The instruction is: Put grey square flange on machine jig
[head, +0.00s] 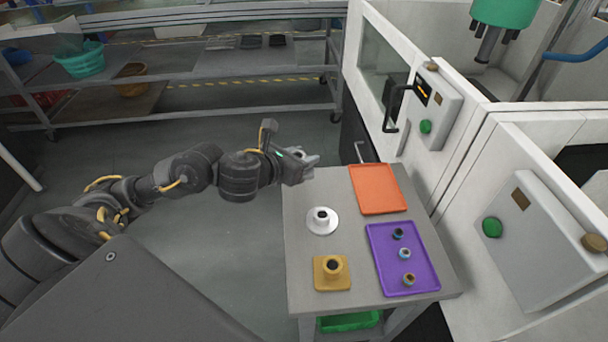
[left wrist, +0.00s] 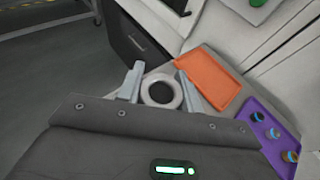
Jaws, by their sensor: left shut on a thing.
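In the left wrist view this part shows between the two fingers (left wrist: 162,88) as a pale ring with a dark bore. Its square outline cannot be made out, as the fingers and gripper body cover part of it. The machine jig cannot be picked out in either view. My right gripper is not in view.
The grey table (head: 300,240) carries an orange tray (head: 377,189), a purple tray (head: 412,282) with several small rings, a white round flange (head: 321,221) and a yellow square flange (head: 332,272). White machine enclosures with a green head (head: 505,10) stand on the right.

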